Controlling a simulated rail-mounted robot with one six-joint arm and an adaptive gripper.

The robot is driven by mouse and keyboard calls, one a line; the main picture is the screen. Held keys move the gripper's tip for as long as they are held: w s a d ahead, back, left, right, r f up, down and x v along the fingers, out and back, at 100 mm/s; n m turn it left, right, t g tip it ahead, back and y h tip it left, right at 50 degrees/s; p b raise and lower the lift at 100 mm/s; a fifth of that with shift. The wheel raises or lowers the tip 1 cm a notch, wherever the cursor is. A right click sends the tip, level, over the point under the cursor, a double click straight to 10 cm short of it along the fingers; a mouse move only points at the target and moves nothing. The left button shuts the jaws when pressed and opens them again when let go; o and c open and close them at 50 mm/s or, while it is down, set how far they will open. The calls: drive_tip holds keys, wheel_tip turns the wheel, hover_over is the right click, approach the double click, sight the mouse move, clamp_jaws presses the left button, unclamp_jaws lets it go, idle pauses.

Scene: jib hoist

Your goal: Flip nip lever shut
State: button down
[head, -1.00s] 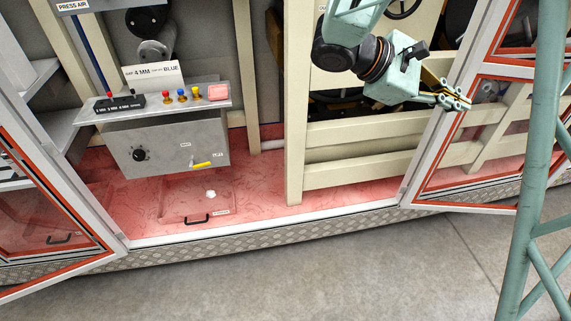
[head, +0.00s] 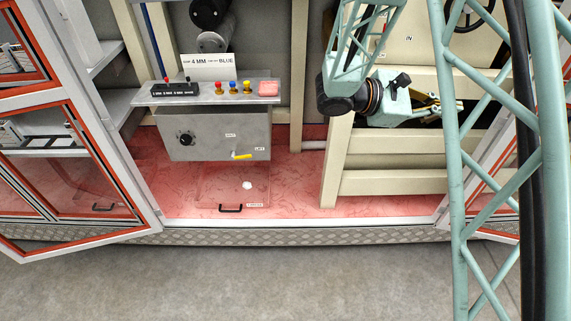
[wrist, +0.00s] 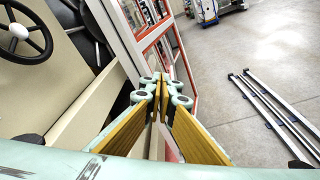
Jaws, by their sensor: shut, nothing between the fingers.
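A small yellow-handled lever (head: 243,156) sits low on the front of the grey control box, between two small labels I cannot read surely. I cannot tell whether it is the nip lever; no label in view reads "nip". My gripper (head: 455,108) is well to the right of it, in front of the beige frame and partly hidden by my lattice structure. In the wrist view my gripper (wrist: 159,80) is shut and empty, its yellow-faced fingers meeting at the tips. A handwheel (wrist: 19,38) with a white hub shows left of the fingers, apart from them.
The grey box (head: 215,140) carries a shelf with coloured knobs and a pink button (head: 268,88). A beige upright (head: 335,165) stands between the box and my gripper. An open red-edged door (head: 90,160) is at left. Long rails (wrist: 275,115) lie on the floor.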

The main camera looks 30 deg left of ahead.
drive_tip(key=w+a+f+n+t+y, duration=0.1)
drive_tip(key=w+a+f+n+t, duration=0.15)
drive_tip(key=a, duration=0.35)
drive_tip(key=w+a+f+n+t+y+p, duration=0.1)
drive_tip(key=a+f+n+t, duration=0.1)
drive_tip(key=a+f, duration=0.35)
drive_tip(key=w+a+f+n+t+y, duration=0.1)
drive_tip(key=w+a+f+n+t, duration=0.1)
drive_tip(key=a, duration=0.5)
drive_tip(key=s+a+f+n+t+y+p, duration=0.1)
drive_tip(key=a+f+n+t+y, duration=0.15)
drive_tip(key=a+f, duration=0.6)
drive_tip(key=s+a+f+n+t+y, duration=0.1)
drive_tip(key=a+f+n+y, duration=0.4)
drive_tip(key=a, duration=0.6)
drive_tip(key=s+a+f+n+y+p, duration=0.1)
drive_tip(key=s+a+f+n+y, duration=0.4)
drive_tip(key=s+a+f, duration=0.5)
drive_tip(key=s+a+f+n+g+y+p, duration=0.1)
drive_tip(key=s+a+f+n+y, duration=0.5)
drive_tip(key=f, duration=1.1)
drive_tip(key=s+a+y, duration=0.2)
drive_tip(key=s+a, duration=0.1)
drive_tip(key=s, duration=0.1)
drive_tip(key=shift+s+a+f+n+p, duration=0.15)
drive_tip(key=shift+a+f+n+p, duration=0.15)
drive_tip(key=shift+a+f, duration=0.05)
drive_tip(key=shift+y, duration=0.25)
